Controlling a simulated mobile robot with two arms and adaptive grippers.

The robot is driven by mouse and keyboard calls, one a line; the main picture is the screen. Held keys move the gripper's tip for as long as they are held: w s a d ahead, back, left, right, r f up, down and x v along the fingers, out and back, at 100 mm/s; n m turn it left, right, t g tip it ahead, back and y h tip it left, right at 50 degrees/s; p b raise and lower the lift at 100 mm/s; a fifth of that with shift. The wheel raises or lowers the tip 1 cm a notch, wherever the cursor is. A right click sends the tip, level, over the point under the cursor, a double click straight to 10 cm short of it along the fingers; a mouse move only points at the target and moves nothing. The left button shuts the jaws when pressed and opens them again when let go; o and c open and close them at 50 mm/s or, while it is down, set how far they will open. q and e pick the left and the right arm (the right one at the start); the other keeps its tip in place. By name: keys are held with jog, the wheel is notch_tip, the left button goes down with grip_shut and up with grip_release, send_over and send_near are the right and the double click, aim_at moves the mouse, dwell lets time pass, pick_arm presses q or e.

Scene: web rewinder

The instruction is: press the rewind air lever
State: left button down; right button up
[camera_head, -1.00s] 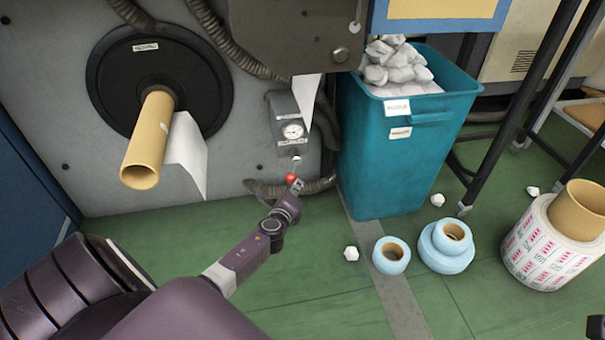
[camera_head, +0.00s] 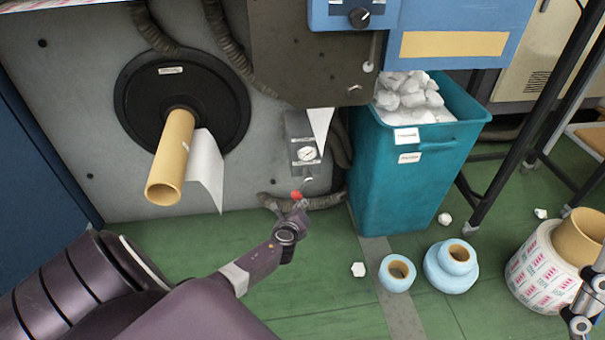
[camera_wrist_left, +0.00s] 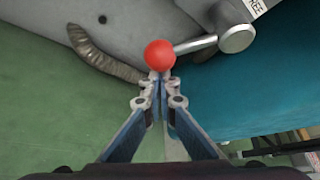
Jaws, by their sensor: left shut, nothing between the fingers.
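The rewind air lever shows in the left wrist view as a red ball knob (camera_wrist_left: 160,55) on a thin metal rod, joined to a grey round pivot (camera_wrist_left: 236,38). In the head view the red knob (camera_head: 296,195) sits below the grey gauge box (camera_head: 303,150) on the machine. My left gripper (camera_wrist_left: 158,82) is shut and empty, with its fingertips at the near side of the knob; I cannot tell whether they touch it. In the head view my left gripper (camera_head: 299,204) is small, just below the knob. Part of my right gripper (camera_head: 580,318) shows at the right edge, its fingers unclear.
A teal bin (camera_head: 410,180) of white scraps stands right of the lever. A hose (camera_head: 318,202) runs behind it. A cardboard core (camera_head: 171,160) juts out on the left. Blue rolls (camera_head: 452,265) and a large printed roll (camera_head: 545,270) stand on the green floor.

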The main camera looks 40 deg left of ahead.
pick_arm(q)
jog(key=shift+a+r, duration=0.1)
jog(key=shift+a, duration=0.05)
pick_arm(e)
jog(key=shift+w+a+f+g, duration=0.15)
jog(key=shift+w+f+g, duration=0.25)
jog(key=shift+w, duration=0.25)
jog(key=shift+w+a+f+g, duration=0.1)
jog(key=shift+w+f+g, duration=0.2)
jog(key=shift+w+f, duration=0.3)
jog(key=shift+r, duration=0.1)
